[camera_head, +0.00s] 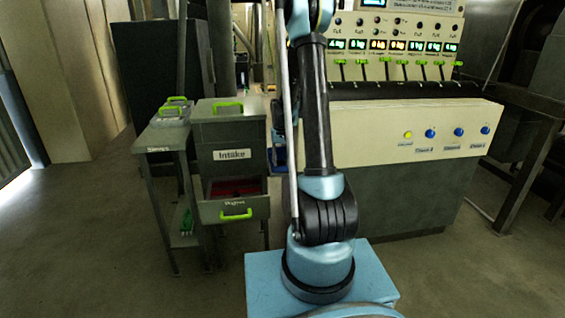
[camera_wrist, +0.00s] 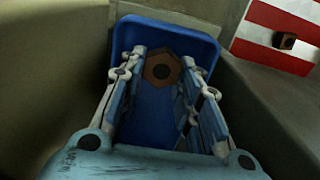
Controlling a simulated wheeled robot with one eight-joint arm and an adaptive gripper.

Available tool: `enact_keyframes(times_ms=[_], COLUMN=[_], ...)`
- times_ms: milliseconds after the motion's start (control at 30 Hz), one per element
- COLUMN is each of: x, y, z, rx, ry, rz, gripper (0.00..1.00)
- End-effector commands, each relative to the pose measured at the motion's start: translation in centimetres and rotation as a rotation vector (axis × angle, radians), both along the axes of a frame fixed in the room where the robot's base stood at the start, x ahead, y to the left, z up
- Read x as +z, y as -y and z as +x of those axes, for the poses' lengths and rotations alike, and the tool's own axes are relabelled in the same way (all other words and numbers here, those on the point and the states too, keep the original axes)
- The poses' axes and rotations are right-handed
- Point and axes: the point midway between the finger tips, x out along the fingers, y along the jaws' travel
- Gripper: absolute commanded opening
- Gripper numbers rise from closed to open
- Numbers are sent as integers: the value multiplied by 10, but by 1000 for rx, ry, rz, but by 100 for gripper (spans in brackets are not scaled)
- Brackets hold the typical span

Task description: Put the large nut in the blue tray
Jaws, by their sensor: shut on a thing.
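The large nut (camera_wrist: 162,70) is a brown hexagonal ring in the wrist view, between the fingertips of my gripper (camera_wrist: 163,65). My gripper is shut on it, with a finger on each side. The blue tray (camera_wrist: 168,22) lies behind and around the nut in that view, its rim showing beyond the fingertips. I cannot tell how far the nut is above the tray's floor. In the head view, a bit of blue that looks like the tray (camera_head: 279,157) shows beside my arm.
In the head view, a grey intake cabinet (camera_head: 231,135) with green handles stands left of my arm. A control console (camera_head: 415,135) stands behind and right. Open floor lies left.

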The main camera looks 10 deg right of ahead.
Motion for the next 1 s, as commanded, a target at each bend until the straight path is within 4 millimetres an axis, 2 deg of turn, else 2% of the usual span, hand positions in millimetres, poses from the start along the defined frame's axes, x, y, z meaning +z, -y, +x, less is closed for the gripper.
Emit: enact_keyframes(times_ms=[67, 367, 400, 433, 800, 1000], x=[-5, -7, -7, -7, -6, 12], y=[0, 0, 0, 0, 1, 1], z=[0, 0, 0, 0, 0, 0], rx=[0, 0, 0, -1, -1, -2], ry=[0, 0, 0, 0, 0, 0], rz=[0, 0, 0, 0, 0, 0], gripper=[11, 11, 33, 39, 39, 39])
